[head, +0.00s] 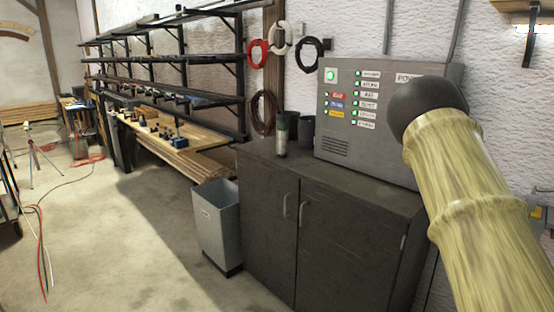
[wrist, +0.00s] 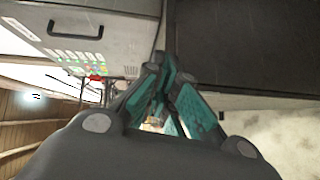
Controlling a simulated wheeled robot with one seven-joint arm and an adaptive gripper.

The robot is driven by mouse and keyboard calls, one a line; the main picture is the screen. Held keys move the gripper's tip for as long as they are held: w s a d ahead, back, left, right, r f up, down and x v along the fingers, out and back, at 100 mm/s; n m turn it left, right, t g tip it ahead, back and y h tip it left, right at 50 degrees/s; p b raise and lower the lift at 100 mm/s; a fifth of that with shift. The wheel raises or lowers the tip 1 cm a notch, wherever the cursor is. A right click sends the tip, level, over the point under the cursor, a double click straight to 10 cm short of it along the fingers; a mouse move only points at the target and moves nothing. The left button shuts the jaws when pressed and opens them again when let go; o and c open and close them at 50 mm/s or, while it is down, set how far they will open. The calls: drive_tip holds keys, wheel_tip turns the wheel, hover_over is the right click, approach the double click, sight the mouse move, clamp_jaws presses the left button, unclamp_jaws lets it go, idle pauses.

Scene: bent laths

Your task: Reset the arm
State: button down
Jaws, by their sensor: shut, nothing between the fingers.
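My gripper (wrist: 168,78) shows in the wrist view, its teal-padded fingers drawn together with nothing held between them. Its dark grey body fills the lower middle of that view. In the head view part of my arm, pale and bamboo-like with a dark rounded joint, stands at the right edge. My gripper itself is not visible there. The arm hides part of the grey power panel (head: 340,120) and the wall behind it. In the wrist view the panel (wrist: 115,20) lies at upper left of the fingers, with its handle and lit buttons.
A dark cabinet (head: 270,230) stands below the panel and bears a bottle (head: 281,140) and a dark cup (head: 306,132). A grey bin (head: 217,225) stands left of it. Black racks and a wooden bench (head: 200,137) line the wall. Open floor (head: 130,250) lies at left, with cables.

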drive_tip(key=s+a+f+m+g, duration=0.3)
drive_tip(key=s+a+f, duration=0.3)
drive_tip(key=f, duration=0.4)
drive_tip(key=s+a+f+m+g, duration=0.25)
drive_tip(key=s+a+f, duration=0.3)
drive_tip(key=f, duration=0.55)
drive_tip(key=s+a+f+m+g, duration=0.35)
drive_tip(key=s+a+f, duration=0.2)
drive_tip(key=f, duration=0.45)
drive_tip(key=s+a+f+m+g, duration=0.2)
drive_tip(key=s+a, duration=0.4)
drive_tip(key=s, duration=0.3)
drive_tip(key=s+a+f+m+g+y, duration=0.1)
drive_tip(key=s+a+f, duration=0.4)
drive_tip(key=s, duration=0.5)
drive_tip(key=s+a+f+m+g+y, duration=0.1)
drive_tip(key=s+a+f+m+g, duration=0.2)
drive_tip(key=s+a, duration=0.5)
drive_tip(key=shift+s+a+f+m+g, duration=0.25)
drive_tip(key=shift+s+f+m+g, duration=0.2)
drive_tip(key=shift+s+g, duration=0.35)
